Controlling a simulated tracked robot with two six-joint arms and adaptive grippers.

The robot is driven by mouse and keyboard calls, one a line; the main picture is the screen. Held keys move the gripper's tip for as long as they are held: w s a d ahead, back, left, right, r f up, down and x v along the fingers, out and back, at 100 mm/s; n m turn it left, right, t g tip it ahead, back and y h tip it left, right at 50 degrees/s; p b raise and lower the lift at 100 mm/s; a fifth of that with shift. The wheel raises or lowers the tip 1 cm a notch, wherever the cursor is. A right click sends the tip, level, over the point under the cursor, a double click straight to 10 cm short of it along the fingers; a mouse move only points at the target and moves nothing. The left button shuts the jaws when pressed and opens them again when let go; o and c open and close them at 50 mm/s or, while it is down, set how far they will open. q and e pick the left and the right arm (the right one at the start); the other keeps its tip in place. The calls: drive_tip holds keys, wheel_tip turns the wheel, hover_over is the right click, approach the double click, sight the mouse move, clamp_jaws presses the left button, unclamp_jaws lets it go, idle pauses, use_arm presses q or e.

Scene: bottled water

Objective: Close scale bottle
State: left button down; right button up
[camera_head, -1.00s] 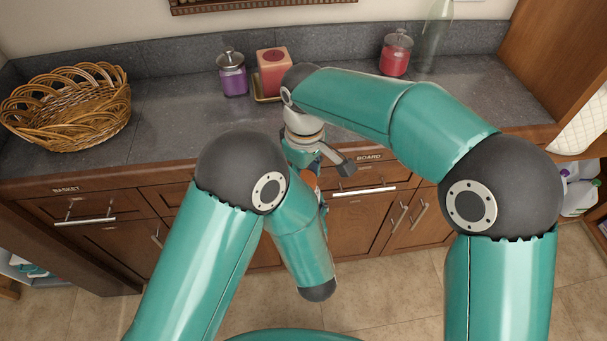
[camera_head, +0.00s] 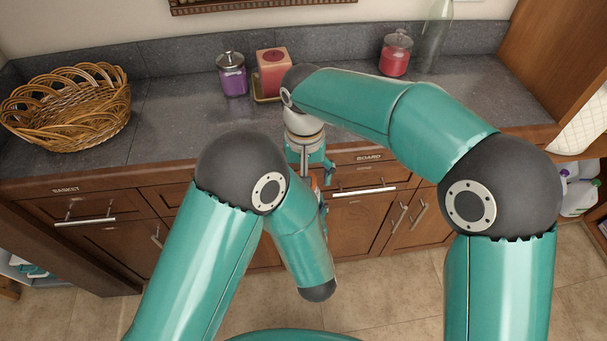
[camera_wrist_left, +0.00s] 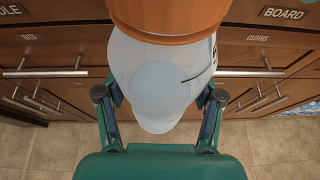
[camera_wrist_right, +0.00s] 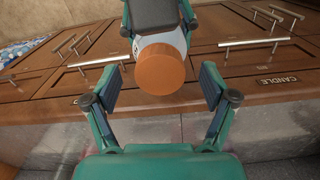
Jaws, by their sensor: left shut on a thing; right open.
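The bottle (camera_wrist_left: 160,82) has a pale, whitish body and a wide orange cap (camera_wrist_right: 160,68). My left gripper (camera_wrist_left: 160,96) is shut on the bottle's body, with one finger on each side. My right gripper (camera_wrist_right: 161,98) is open, its fingers apart on either side of the cap's near edge, without visible contact. The cap is on the bottle's top; whether it is fully tight cannot be told. In the head view my right gripper (camera_head: 318,165) hangs in front of the counter, above a small orange patch of the cap (camera_head: 313,182).
The counter (camera_head: 180,125) holds a wicker basket (camera_head: 70,110), a purple jar (camera_head: 232,76), a red candle (camera_head: 273,72), a red jar (camera_head: 395,55) and a clear bottle (camera_head: 437,30). Drawer handles (camera_head: 365,191) stick out close behind the grippers.

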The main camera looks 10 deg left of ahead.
wheel_tip(320, 180, up, 12)
idle(0.6)
drive_tip(key=shift+f, duration=0.1)
drive_tip(key=w+d+f+n+t+y, duration=0.1)
drive_tip(key=w+d+f, duration=0.15)
drive_tip(key=f, duration=0.45)
drive_tip(key=w+d+f+y, duration=0.1)
drive_tip(key=d+f+y, duration=0.1)
drive_tip(key=d+f, duration=0.35)
drive_tip(key=w+d+f+n+t+y, duration=0.1)
drive_tip(key=w+d+f, duration=0.1)
drive_tip(key=f, duration=0.7)
drive_tip(key=s+d+f+m, duration=0.2)
drive_tip(key=s+d+f, duration=0.1)
drive_tip(key=s+f, duration=0.6)
drive_tip(key=s+d+f+m+g, duration=0.1)
drive_tip(key=s+d+f+m, duration=0.2)
drive_tip(key=s+f, duration=0.6)
drive_tip(key=s, duration=0.5)
drive_tip(key=shift+s+d+f, duration=0.15)
drive_tip(key=shift+d+f, duration=0.1)
drive_tip(key=shift+f, duration=0.15)
